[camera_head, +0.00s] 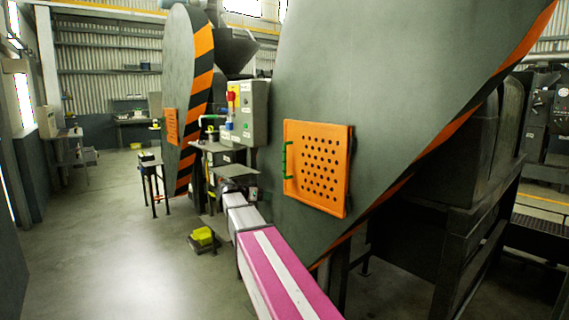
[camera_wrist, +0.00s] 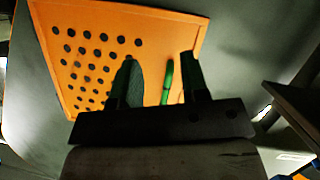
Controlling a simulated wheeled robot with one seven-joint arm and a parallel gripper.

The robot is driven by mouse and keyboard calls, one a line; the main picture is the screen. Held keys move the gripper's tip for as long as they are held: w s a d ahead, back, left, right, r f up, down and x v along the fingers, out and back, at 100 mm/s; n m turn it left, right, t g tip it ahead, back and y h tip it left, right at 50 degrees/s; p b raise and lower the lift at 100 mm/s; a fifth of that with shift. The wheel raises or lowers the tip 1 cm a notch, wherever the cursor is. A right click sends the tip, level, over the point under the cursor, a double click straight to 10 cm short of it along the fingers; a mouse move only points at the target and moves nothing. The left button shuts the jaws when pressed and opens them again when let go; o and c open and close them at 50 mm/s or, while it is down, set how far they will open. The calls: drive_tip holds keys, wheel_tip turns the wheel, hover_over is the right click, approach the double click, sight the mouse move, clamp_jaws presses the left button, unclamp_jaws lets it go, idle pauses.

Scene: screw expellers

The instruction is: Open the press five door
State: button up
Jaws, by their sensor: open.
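An orange door (camera_head: 318,165) with rows of round holes is set in the large grey press cover and looks shut. Its green handle (camera_head: 285,160) stands upright along its left edge. In the wrist view the orange door (camera_wrist: 178,28) fills the upper left, and the green handle (camera_wrist: 167,82) shows near its edge. My gripper (camera_wrist: 160,62) is open, with one dark finger on each side of the handle in the picture. I cannot tell how far the fingers are from the handle in depth, and no contact is visible. In the head view I cannot make out the gripper clearly.
A second grey cover (camera_head: 182,80) with an orange panel (camera_head: 171,127) stands farther back. A grey control box (camera_head: 247,112) with a red button stands between the covers. A yellow object (camera_head: 202,236) sits low on the floor. Open floor (camera_head: 120,230) lies to the left.

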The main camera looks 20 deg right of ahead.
drive_tip(key=w+r+m+h, duration=0.4)
drive_tip(key=r+m, duration=0.1)
drive_tip(key=r, duration=0.8)
hover_over(284, 175)
drive_tip(key=shift+w+d, duration=0.25)
drive_tip(key=shift+w, duration=0.05)
clamp_jaws()
